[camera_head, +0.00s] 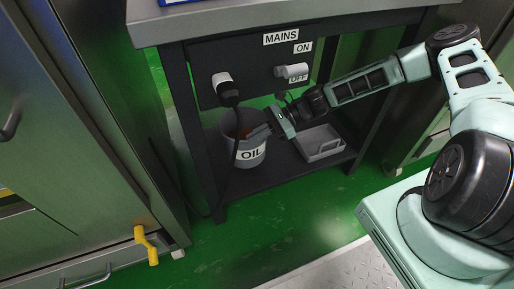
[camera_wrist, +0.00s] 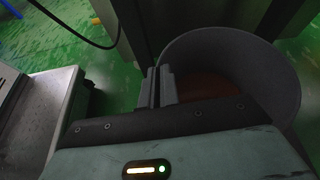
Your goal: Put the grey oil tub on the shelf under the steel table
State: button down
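The grey oil tub (camera_head: 250,153), labelled OIL, is upright over the left part of the dark shelf (camera_head: 285,175) under the steel table (camera_head: 300,14). I cannot tell whether its base touches the shelf. My gripper (camera_head: 268,130) reaches in from the right at the tub's right rim. In the wrist view, the two fingers (camera_wrist: 161,87) are close together at the wall of the tub (camera_wrist: 275,75), and appear shut on its rim. Reddish-brown contents show inside the tub. The exact contact is partly hidden.
A grey tray (camera_head: 345,149) stands right of the tub on the shelf. A cabinet with a yellow handle (camera_head: 147,245) stands at left. Green floor in front is clear.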

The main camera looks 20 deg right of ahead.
aim_at(260, 144)
notch_tip(260, 144, down, 5)
jog(key=shift+r+b, duration=0.2)
jog(key=shift+b, duration=1)
jog(key=shift+r, duration=0.1)
jog(key=c, duration=1.6)
grip_release()
jog(key=shift+c, duration=0.2)
jog(key=p+v, duration=0.3)
jog(key=v, duration=0.3)
jog(key=shift+d+r, duration=0.15)
jog(key=shift+d, duration=0.05)
jog(key=shift+d+r+p, duration=0.1)
jog(key=shift+d+p, duration=0.2)
jog(key=shift+d, duration=0.25)
